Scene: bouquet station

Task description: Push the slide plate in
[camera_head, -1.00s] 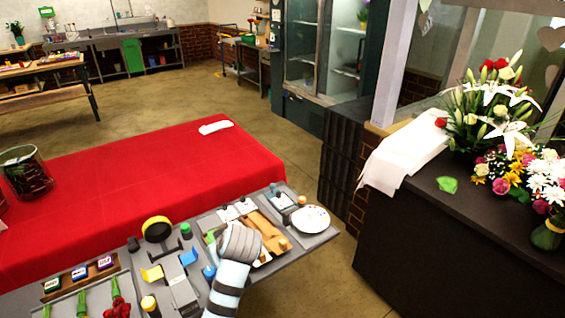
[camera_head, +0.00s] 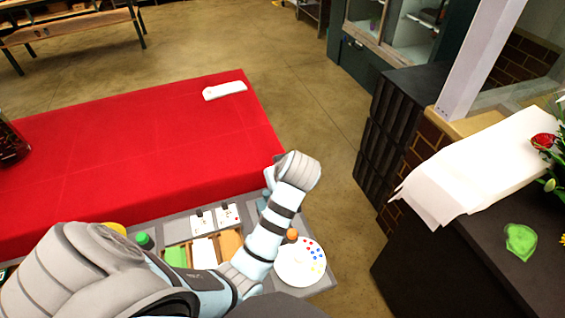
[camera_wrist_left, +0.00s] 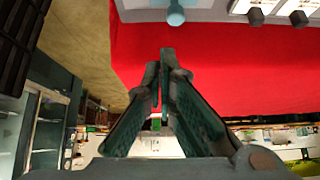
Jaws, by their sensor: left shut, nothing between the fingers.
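My left gripper (camera_wrist_left: 166,55) is shut and empty in the left wrist view, its fingertips over the red cloth, close to the edge of a grey board (camera_wrist_left: 210,12). A light-blue round knob (camera_wrist_left: 175,14) on that board lies just beyond the fingertips, apparently apart from them. In the head view my left arm crosses the bench, and its wrist hides the gripper. A blue-grey part (camera_head: 261,203) at the bench's right end shows only partly behind the arm. I cannot tell which part is the slide plate.
White cards (camera_head: 228,215) with dark clips, a white dotted palette (camera_head: 300,263) and an orange knob (camera_head: 292,234) are near my arm. A red-covered table (camera_head: 140,150) lies behind, with a white item (camera_head: 225,91) on it. A dark counter (camera_head: 455,270) stands right.

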